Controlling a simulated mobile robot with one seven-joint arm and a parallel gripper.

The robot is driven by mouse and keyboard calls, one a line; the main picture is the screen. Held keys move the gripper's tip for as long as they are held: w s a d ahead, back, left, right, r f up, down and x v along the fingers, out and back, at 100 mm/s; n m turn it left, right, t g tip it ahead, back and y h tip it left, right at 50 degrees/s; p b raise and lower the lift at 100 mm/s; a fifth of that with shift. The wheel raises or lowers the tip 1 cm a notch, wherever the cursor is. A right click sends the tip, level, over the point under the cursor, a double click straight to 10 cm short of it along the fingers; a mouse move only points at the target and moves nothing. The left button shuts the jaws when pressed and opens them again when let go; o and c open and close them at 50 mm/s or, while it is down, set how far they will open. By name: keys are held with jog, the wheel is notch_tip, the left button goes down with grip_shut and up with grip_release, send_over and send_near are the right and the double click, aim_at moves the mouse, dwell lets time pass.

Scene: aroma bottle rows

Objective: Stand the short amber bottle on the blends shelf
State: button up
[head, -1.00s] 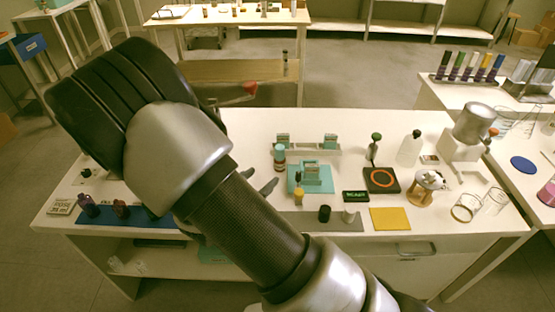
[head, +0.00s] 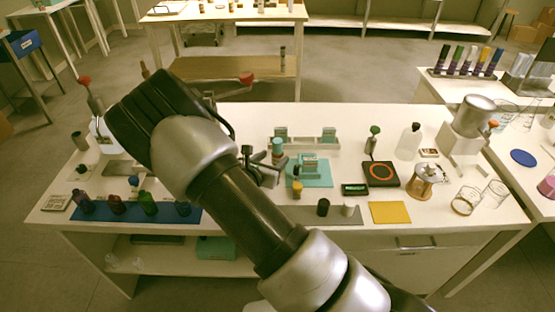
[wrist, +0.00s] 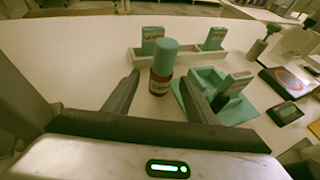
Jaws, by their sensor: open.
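A short amber bottle with a teal cap (wrist: 162,72) stands upright on the white table in the wrist view. It also shows in the head view (head: 277,146), its lower part mostly hidden by my gripper. My gripper (wrist: 160,80) is open, its fingers to either side of the bottle, with visible gaps; no hold shows. In the head view my gripper (head: 264,160) is just left of the bottle. A low pale rack (wrist: 188,53) with two teal label cards stands behind the bottle. A teal stepped stand (head: 316,179) with another card is to its right. I cannot read which is the blends shelf.
A yellow-capped bottle (head: 297,189) stands in front of the teal stand. A black square device with an orange ring (head: 381,174) lies to the right. Several dark bottles stand on a blue mat (head: 99,211) at left. A yellow mat (head: 390,212) is at front right.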

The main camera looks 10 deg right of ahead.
aim_at(275, 157)
jog(key=x, duration=0.4)
jog(key=shift+d, duration=0.15)
jog(key=shift+r, duration=0.1)
jog(key=c, duration=1.3)
